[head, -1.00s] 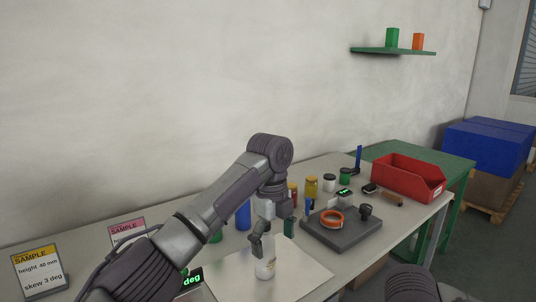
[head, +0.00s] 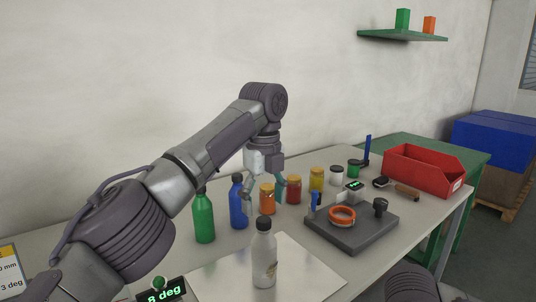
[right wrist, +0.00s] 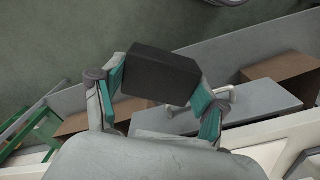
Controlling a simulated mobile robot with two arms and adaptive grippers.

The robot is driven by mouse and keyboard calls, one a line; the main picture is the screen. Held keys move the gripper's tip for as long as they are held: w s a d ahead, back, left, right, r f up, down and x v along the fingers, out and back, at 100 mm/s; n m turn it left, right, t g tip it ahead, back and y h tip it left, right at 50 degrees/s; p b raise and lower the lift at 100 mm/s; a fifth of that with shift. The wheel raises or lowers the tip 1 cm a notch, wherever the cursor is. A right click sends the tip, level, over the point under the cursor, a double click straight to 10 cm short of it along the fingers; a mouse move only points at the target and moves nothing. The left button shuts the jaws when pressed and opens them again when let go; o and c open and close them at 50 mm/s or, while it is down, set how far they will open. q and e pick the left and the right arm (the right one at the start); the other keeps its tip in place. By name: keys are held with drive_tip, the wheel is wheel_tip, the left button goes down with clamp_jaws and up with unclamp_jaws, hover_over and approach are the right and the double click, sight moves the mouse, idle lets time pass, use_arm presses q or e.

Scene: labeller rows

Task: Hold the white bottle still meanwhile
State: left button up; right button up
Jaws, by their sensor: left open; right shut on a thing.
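The white bottle (head: 264,262) stands upright on a pale sheet (head: 307,266) on the table. It has a dark cap and a small yellowish label low on its side. My left gripper (head: 263,203) is open and empty, above and behind the bottle in the head view, apart from it. Its fingers show in front of the row of jars. In the right wrist view my right gripper (right wrist: 160,100) is shut on a dark block (right wrist: 162,74), held between its teal fingers. The right gripper does not show in the head view.
A green bottle (head: 203,220), a blue bottle (head: 238,205) and several jars stand behind the sheet. A grey stand (head: 350,236) with an orange ring (head: 342,215) is to the right. A red bin (head: 420,170) is farther right. A small display (head: 163,292) reads 8 deg.

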sight(264, 234)
use_arm(q)
drive_tip(key=shift+s+a+f, duration=0.1)
drive_tip(key=shift+s+f, duration=0.05)
use_arm(e)
drive_tip(key=shift+s, duration=0.1)
use_arm(q)
drive_tip(key=shift+f, duration=4.3)
